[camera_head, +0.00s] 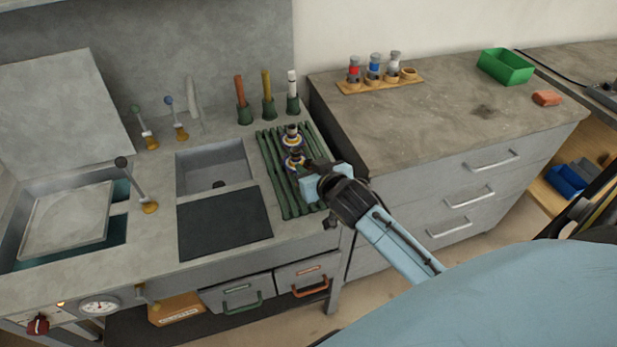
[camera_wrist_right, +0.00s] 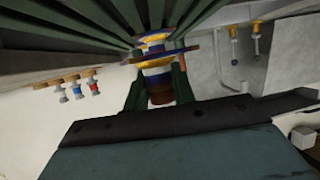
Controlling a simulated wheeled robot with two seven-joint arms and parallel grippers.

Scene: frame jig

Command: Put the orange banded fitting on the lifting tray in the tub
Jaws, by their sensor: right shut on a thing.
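Two dark-topped fittings with blue and yellow rings stand on the green slatted rack, a rear one (camera_head: 291,134) and a nearer one (camera_head: 293,162). My right gripper (camera_head: 309,172) is at the nearer one. In the right wrist view my gripper's green fingers (camera_wrist_right: 158,92) are shut on a fitting (camera_wrist_right: 158,65) with a yellow-edged blue flange and a brown-orange end. I cannot tell for sure which fitting bears the orange band. The tub (camera_head: 122,232) is at the left, with the grey lifting tray (camera_head: 68,220) in it. My left gripper is out of view.
The green rack (camera_head: 272,165) lies right of a sink (camera_head: 213,170) and a dark panel (camera_head: 225,223). A lever (camera_head: 137,185) stands between tub and sink. Several upright handled tools (camera_head: 267,95) stand behind the rack. A cabinet top (camera_head: 440,110) is right.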

